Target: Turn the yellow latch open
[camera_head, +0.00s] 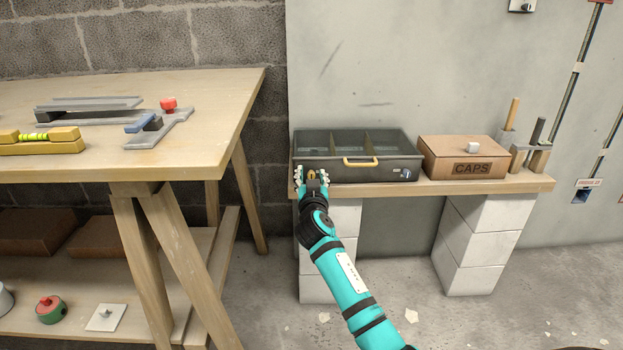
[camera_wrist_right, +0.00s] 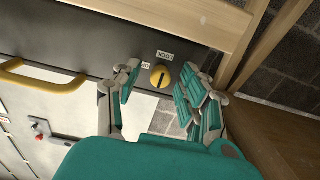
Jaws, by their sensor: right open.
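The yellow latch (camera_wrist_right: 160,76) is a round knob with a dark slot, on the dark front of a grey case (camera_head: 343,170). Two small white labels sit beside it. In the head view only a little yellow (camera_head: 311,175) shows between my right gripper's fingers. My right gripper (camera_head: 311,172) is at the left end of the case front. In the right wrist view its fingers (camera_wrist_right: 158,90) are open, one on each side of the latch. I cannot tell whether they touch it. My left gripper is not in view.
The case has a yellow handle (camera_head: 361,162) and stands on a wooden shelf (camera_head: 480,187) over white blocks. A CAPS box (camera_head: 462,155) stands to its right. A wooden workbench (camera_head: 225,120) with a yellow level (camera_head: 40,141) stands at the left.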

